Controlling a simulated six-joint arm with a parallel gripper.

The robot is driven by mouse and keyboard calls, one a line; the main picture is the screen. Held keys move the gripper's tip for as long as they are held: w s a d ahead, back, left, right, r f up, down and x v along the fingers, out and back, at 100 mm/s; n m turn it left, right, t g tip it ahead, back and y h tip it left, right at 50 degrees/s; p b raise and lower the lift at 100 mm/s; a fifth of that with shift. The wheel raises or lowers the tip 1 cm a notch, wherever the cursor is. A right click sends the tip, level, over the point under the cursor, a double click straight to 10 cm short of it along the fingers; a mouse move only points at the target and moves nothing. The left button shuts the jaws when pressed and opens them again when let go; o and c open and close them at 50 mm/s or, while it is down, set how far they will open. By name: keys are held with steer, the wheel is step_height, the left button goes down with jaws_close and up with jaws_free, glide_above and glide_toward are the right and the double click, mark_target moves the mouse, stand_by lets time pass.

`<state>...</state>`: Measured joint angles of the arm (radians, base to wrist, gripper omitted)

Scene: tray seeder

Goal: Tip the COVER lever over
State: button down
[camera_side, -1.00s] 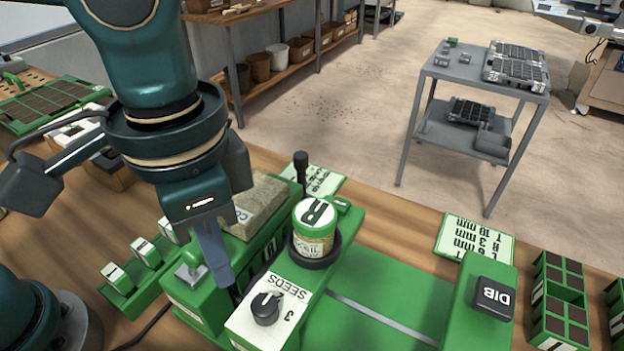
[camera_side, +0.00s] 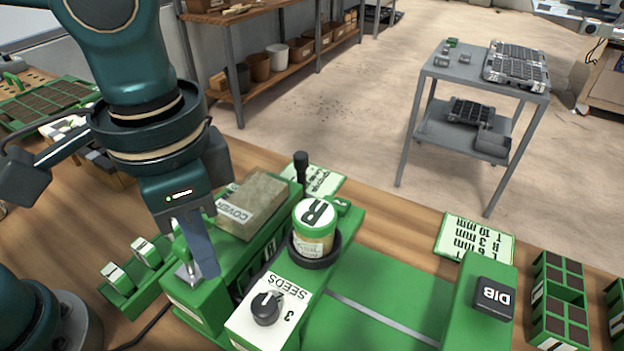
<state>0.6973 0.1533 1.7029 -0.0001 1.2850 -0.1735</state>
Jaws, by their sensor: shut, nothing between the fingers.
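An upright black-knobbed lever (camera_side: 301,168) stands at the far end of the green seeder, beside the box labelled COVER (camera_side: 240,208). I take it for the COVER lever; no label shows on the lever itself. A tan block fills the top of the COVER box. My gripper (camera_side: 207,272) is shut and empty, pointing down at the near end of the machine. It is well to the left of and nearer than the lever, and does not touch it.
A round seed jar marked R (camera_side: 315,228) stands between the lever and the SEEDS dial (camera_side: 265,307). The DIB block (camera_side: 490,298) and green cell trays (camera_side: 560,300) are at the right. A sign card (camera_side: 320,182) lies behind the lever.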

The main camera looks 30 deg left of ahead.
mark_target(179, 237)
steer(key=shift+a, duration=1.55)
steer(key=shift+d+r, duration=0.2)
steer(key=shift+r, duration=0.8)
steer(key=shift+d+r, duration=0.25)
steer(key=shift+r, duration=0.75)
steer(key=shift+d+r, duration=0.2)
steer(key=shift+r, duration=0.8)
steer(key=a+n+t, duration=0.3)
steer(key=a+n, duration=0.1)
steer(key=a, duration=0.5)
steer(key=a+f+n+t, duration=0.2)
steer(key=a+f, duration=0.2)
steer(key=f, duration=0.1)
steer(key=shift+s+a+f+t, duration=0.15)
steer(key=shift+s+t, duration=0.15)
steer(key=shift+s, duration=0.1)
